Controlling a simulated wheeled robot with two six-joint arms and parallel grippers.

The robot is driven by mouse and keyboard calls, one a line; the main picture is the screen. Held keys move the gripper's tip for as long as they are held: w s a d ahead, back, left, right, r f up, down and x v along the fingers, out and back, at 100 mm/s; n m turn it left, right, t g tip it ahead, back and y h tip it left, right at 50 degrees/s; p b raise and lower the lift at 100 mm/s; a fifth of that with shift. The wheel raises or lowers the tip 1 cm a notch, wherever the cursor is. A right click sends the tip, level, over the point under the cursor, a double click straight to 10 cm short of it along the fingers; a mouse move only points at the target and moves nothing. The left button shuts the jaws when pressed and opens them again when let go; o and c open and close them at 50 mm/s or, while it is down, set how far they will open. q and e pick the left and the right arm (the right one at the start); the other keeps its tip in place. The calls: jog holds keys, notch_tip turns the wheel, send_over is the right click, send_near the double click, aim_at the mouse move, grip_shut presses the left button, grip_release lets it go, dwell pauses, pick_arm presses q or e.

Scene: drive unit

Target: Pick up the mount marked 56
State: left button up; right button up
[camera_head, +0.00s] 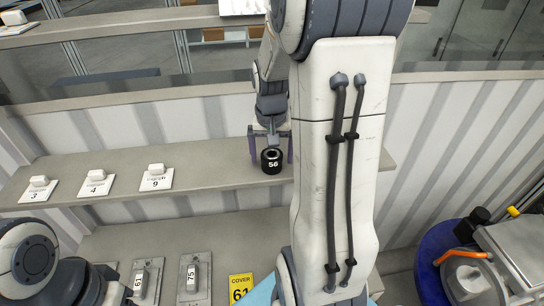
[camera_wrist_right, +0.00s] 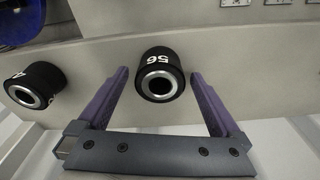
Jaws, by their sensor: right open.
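The mount marked 56 (camera_head: 272,163) is a short black cylinder with a metal-rimmed hole on top and a white number. It stands upright on the grey shelf (camera_head: 215,177). My right gripper (camera_head: 271,148) is open just above and behind it, with one purple finger to each side. In the right wrist view the mount (camera_wrist_right: 160,72) sits between the tips of the open right gripper (camera_wrist_right: 160,84), with a gap on both sides. My left arm shows at the lower left, but its gripper is out of view.
A second black mount (camera_wrist_right: 36,84), its mark mostly unreadable, stands to the left in the wrist view. White cards marked 3 (camera_head: 38,190), 4 (camera_head: 96,183) and 9 (camera_head: 156,178) lie on the shelf. A blue drum (camera_head: 436,270) stands at right. A yellow cover sign (camera_head: 240,288) is below.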

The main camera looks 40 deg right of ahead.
jog(key=shift+f, duration=0.15)
jog(key=shift+c, duration=0.3)
grip_shut()
